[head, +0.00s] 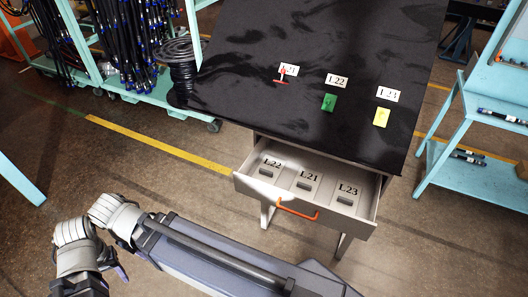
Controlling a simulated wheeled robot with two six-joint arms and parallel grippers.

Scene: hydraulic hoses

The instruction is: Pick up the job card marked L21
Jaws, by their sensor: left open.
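A white card marked L21 (289,69) lies at the far left of the row on the black tabletop, with a small red piece (281,77) at its lower edge. The open drawer below also has a pale section marked L21 (308,178) in its middle, with a dark slot-like mark under the lettering. I cannot tell whether it is a loose card or a compartment. My left gripper (96,281) is at the lower left, open, partly hidden by its wrist and cut by the frame edge. It is well away from table and drawer. My right gripper is not in view.
Cards L22 (337,81) and L23 (388,94) lie on the black table (240,95) with a green piece (329,102) and a yellow piece (381,117). The drawer (285,207) juts out with an orange handle (297,209). Teal racks stand left and right; floor left of the drawer is clear.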

